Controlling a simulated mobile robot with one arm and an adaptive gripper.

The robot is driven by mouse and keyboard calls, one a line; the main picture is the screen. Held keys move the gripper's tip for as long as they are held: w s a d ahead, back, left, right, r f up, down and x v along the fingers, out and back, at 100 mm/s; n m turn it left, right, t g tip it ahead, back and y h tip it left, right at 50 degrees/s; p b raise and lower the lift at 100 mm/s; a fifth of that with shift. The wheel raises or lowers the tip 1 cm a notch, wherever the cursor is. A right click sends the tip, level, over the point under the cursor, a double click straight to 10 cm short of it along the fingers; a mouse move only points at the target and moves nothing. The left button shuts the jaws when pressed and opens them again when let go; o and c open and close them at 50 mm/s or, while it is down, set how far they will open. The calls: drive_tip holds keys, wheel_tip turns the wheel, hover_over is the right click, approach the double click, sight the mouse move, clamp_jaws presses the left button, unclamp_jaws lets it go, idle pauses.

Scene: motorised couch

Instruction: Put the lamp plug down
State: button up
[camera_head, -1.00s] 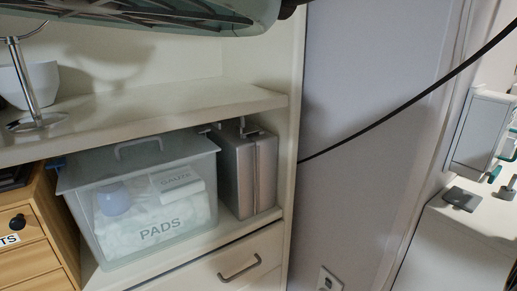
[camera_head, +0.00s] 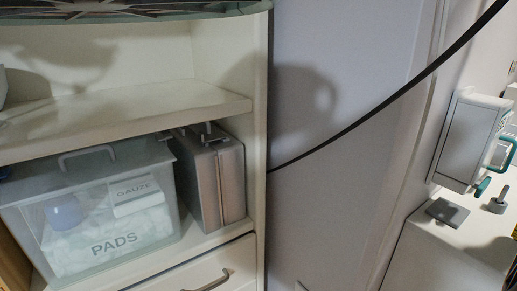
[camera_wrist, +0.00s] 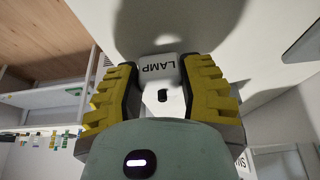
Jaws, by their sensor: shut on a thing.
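The white lamp plug (camera_wrist: 164,68), marked LAMP, sits between the two yellow ridged fingers of my gripper (camera_wrist: 158,75) in the wrist view. The fingers are shut on its sides. The label reads upside down, and a dark hole shows below it. The plug is close to a pale surface that carries a large shadow; I cannot tell if it touches it. The gripper and plug do not show in the head view.
In the head view, a shelf holds a clear PADS box (camera_head: 95,215) and a grey metal case (camera_head: 212,180). A black cable (camera_head: 345,132) crosses in front of the pale wall. At right, a white counter (camera_head: 440,250) bears a grey square pad (camera_head: 447,212) and a grey peg (camera_head: 497,203).

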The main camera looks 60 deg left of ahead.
drive_tip(key=shift+f, duration=0.2)
drive_tip(key=o, duration=1.1)
drive_tip(key=shift+c, duration=0.2)
drive_tip(key=shift+r, duration=0.15)
